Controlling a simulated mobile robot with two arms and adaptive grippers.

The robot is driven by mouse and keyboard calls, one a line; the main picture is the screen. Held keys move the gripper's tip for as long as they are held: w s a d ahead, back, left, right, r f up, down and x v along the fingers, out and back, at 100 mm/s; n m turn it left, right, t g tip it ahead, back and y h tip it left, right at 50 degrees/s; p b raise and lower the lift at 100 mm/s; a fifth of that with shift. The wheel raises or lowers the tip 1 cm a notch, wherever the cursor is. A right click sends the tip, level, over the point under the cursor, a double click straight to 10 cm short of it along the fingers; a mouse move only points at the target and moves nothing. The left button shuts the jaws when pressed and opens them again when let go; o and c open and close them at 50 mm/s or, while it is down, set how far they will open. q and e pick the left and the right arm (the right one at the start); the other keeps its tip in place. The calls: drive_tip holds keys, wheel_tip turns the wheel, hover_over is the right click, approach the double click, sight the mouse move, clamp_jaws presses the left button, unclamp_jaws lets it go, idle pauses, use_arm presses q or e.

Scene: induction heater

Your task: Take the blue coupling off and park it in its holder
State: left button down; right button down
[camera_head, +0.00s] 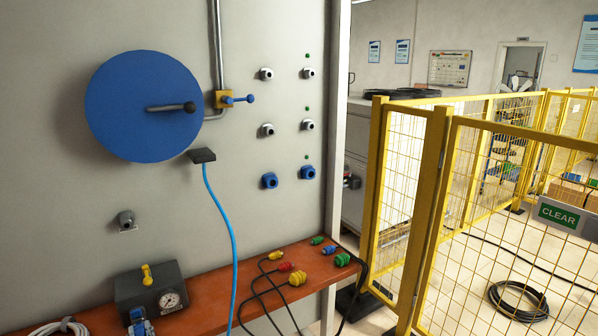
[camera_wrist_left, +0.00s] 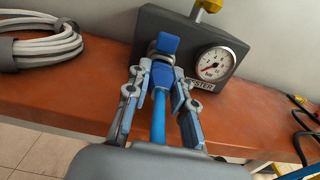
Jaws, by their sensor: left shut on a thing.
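The blue coupling (camera_wrist_left: 165,45) is at the front of a dark grey box (camera_wrist_left: 215,42) with a round gauge, in the left wrist view. A blue hose (camera_wrist_left: 158,115) runs from it back between my fingers. My left gripper (camera_wrist_left: 161,75) is shut on the coupling from both sides. In the head view the gripper (camera_head: 141,326) shows at the bottom edge, in front of the box (camera_head: 137,286). I cannot tell whether the coupling is still seated in the box. A grey wall fitting (camera_head: 126,221), possibly the holder, is above the box. My right gripper is not in view.
The box stands on a red-brown shelf (camera_head: 205,318) with a coiled white hose (camera_wrist_left: 40,45) beside it. Another blue hose (camera_head: 222,215) hangs from a black bracket (camera_head: 202,155). Coloured plugs (camera_head: 297,277) with black cables lie at right. Yellow fencing (camera_head: 440,180) stands farther right.

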use_arm(q)
drive_tip(key=shift+s, duration=0.1)
drive_tip(key=shift+p+v, duration=0.4)
drive_tip(key=shift+v, duration=2.55)
drive_tip(key=shift+r, duration=0.1)
